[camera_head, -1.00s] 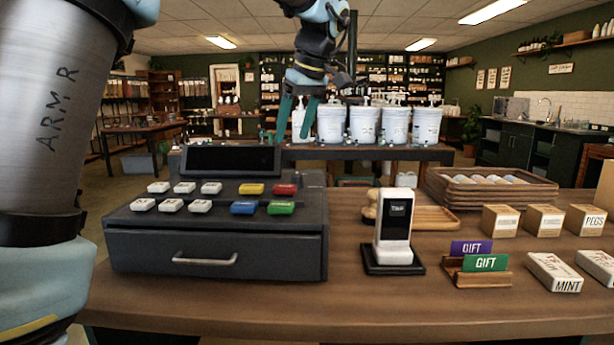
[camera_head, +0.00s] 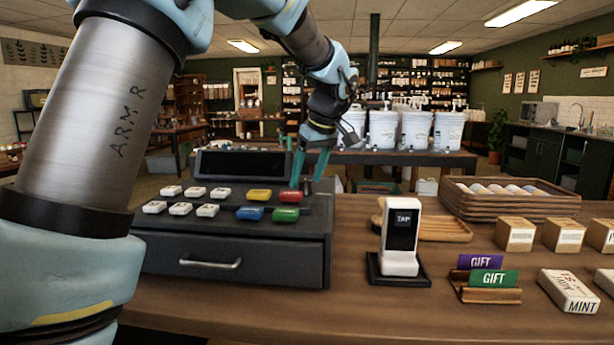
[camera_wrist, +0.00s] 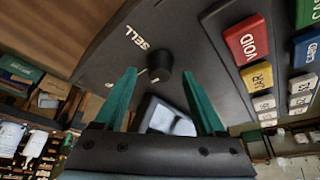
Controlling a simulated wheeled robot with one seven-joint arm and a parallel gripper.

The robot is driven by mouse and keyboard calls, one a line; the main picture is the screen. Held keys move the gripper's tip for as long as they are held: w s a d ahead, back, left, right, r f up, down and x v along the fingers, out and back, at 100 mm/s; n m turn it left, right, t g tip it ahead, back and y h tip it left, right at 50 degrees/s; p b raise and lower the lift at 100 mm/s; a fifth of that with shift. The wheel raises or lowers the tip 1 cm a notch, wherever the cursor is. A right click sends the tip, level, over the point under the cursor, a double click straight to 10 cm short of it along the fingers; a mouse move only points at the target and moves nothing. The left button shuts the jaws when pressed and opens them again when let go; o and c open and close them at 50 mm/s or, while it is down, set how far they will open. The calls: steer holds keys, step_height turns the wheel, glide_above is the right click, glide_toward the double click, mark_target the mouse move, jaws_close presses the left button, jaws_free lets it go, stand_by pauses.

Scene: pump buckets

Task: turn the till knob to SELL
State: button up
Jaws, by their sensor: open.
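The till (camera_head: 230,235) is a dark box with a drawer and coloured keys, at the left of the counter. Its black round knob (camera_wrist: 160,60) shows in the wrist view, with the white word SELL (camera_wrist: 137,37) printed beside it on the upper left. A small pale mark lies at the knob's lower left. My gripper (camera_head: 307,170) has teal fingers, pointing down over the till's right rear part. It is open and empty. In the wrist view the knob appears between the fingertips; I cannot tell whether they touch it. In the head view I cannot make out the knob clearly.
The red VOID key (camera_wrist: 247,40) is close to the right finger in the wrist view. The till's dark screen (camera_head: 243,163) stands behind the keys. A white card reader (camera_head: 401,236) stands right of the till. A wooden basket (camera_head: 510,197) is farther right.

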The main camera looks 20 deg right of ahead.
steer(key=shift+w+a+f, duration=0.1)
steer(key=shift+f, duration=0.35)
steer(key=shift+c, duration=0.3)
jaws_close()
